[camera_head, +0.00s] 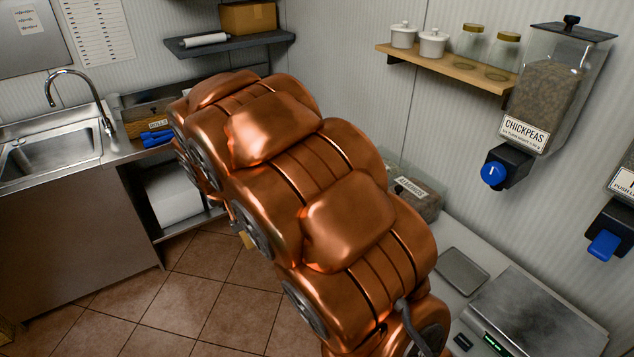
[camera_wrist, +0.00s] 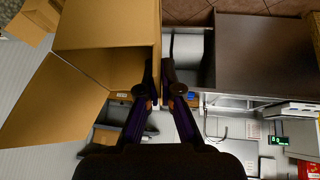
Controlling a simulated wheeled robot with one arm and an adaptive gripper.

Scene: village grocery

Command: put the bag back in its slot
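I cannot pick out a bag or its slot for certain in either view. My gripper (camera_wrist: 162,76) shows in the wrist view, its two dark fingers leaning in until the tips nearly meet. Only a narrow gap shows between them, and I see nothing held in it. In the head view my gripper is hidden behind my copper-coloured arm. A large open cardboard box (camera_wrist: 110,25) is close to the left fingertip in the wrist view; whether they touch is unclear. A tray labelled ROLLS (camera_head: 150,125) stands near the sink, with blue items (camera_head: 157,139) at its front.
The sink (camera_head: 45,155) and its counter are at left. A wall shelf (camera_head: 230,42) holds another cardboard box (camera_head: 248,18). At right are a wooden shelf (camera_head: 440,66), a chickpea dispenser (camera_head: 545,100) and a scale (camera_head: 535,320).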

